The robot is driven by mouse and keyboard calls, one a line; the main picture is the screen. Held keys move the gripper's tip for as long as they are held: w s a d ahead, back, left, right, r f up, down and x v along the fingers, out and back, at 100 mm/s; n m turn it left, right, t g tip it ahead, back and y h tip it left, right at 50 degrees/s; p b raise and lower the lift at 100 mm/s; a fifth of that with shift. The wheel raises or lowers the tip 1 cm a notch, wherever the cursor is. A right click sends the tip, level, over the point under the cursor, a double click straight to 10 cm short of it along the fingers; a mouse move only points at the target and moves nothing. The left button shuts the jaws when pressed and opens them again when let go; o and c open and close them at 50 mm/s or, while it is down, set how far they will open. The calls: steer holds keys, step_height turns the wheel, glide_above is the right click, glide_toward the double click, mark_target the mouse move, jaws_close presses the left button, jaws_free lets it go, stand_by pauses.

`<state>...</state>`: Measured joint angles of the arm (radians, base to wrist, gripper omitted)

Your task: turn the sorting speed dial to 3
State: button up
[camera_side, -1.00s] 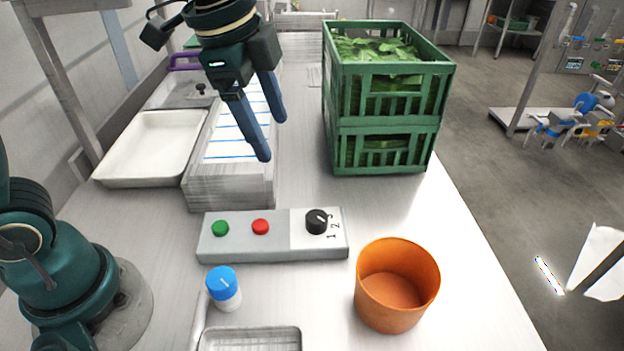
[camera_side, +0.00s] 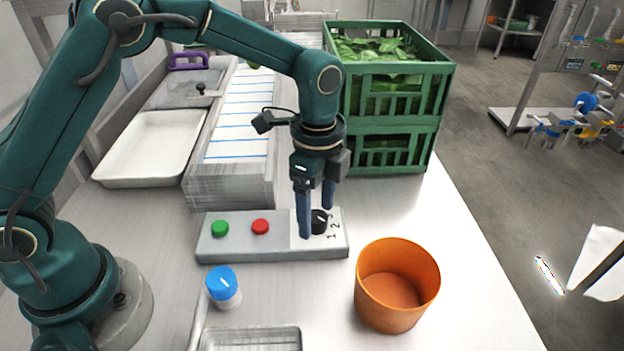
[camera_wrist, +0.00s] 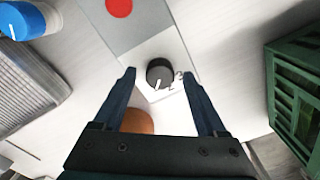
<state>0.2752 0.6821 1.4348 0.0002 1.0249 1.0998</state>
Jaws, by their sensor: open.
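The sorting speed dial (camera_side: 319,222) is a black knob with a white pointer line, on the white right end of a grey control box (camera_side: 275,250). Numbers 1, 2 and 3 are printed beside it. In the wrist view the dial (camera_wrist: 160,73) lies just beyond and between my fingertips, and its pointer aims near the 1. My gripper (camera_side: 317,222) points down over the dial, with one finger on each side of it. I cannot tell whether either finger touches the dial.
A green button (camera_side: 220,228) and a red button (camera_side: 261,227) sit left on the box. An orange pot (camera_side: 397,290) and a blue-capped bottle (camera_side: 223,288) stand in front. Green crates of leaves (camera_side: 388,122) stand behind right. A conveyor (camera_side: 228,185) lies behind.

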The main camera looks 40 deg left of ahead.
steer(key=shift+f, duration=0.25)
jaws_close()
steer(key=shift+n, duration=0.4)
steer(key=n, duration=0.3)
steer(key=shift+n, duration=0.4)
steer(key=n, duration=0.4)
steer(key=shift+r+n, duration=0.1)
steer(key=shift+n, duration=0.2)
steer(key=n, duration=0.8)
steer(key=shift+n, duration=0.3)
